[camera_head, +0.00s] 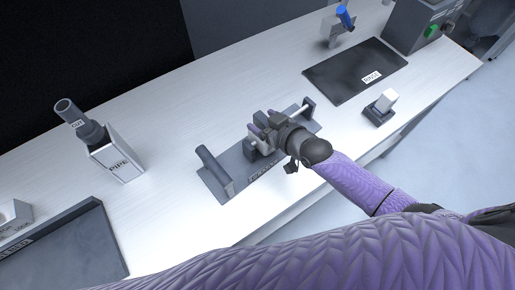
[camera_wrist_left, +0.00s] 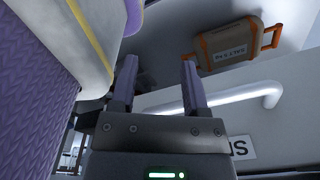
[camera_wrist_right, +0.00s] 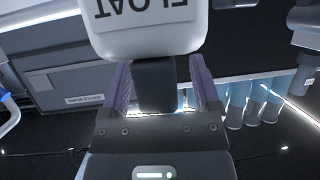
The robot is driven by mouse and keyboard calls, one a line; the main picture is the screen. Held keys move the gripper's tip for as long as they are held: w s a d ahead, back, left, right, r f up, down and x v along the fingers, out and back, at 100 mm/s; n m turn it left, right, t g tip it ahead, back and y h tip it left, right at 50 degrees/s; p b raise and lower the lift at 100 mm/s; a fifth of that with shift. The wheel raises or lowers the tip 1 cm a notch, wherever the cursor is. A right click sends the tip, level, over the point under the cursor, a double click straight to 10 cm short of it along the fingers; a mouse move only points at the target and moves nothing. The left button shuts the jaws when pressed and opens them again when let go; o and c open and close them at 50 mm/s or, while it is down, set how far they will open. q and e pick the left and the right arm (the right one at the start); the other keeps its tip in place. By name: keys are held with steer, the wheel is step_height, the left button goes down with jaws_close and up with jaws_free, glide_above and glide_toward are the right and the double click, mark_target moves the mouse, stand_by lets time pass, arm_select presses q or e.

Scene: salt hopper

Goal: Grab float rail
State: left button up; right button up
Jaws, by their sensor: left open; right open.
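The float piece shows in the right wrist view as a white block (camera_wrist_right: 145,35) with an upside-down FLOAT label. A dark stem or grip (camera_wrist_right: 153,85) below it lies between the fingers of my right gripper (camera_wrist_right: 160,66), which is open around it. In the head view, my right gripper (camera_head: 262,136) is over a grey plate (camera_head: 212,181) with end posts and a pale rod (camera_head: 291,111); the gripper hides much of its middle. My left gripper (camera_wrist_left: 159,66) is open and empty in the left wrist view, outside the head view.
A PIPE holder (camera_head: 119,161) with a dark tube stands left on the white table. A grey tray (camera_head: 60,238) is at lower left. A black mat (camera_head: 355,72) and a small block on a base (camera_head: 380,107) are right. An orange-trimmed case (camera_wrist_left: 232,42) shows near my left gripper.

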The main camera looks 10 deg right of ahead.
jaws_close()
stand_by(1.3)
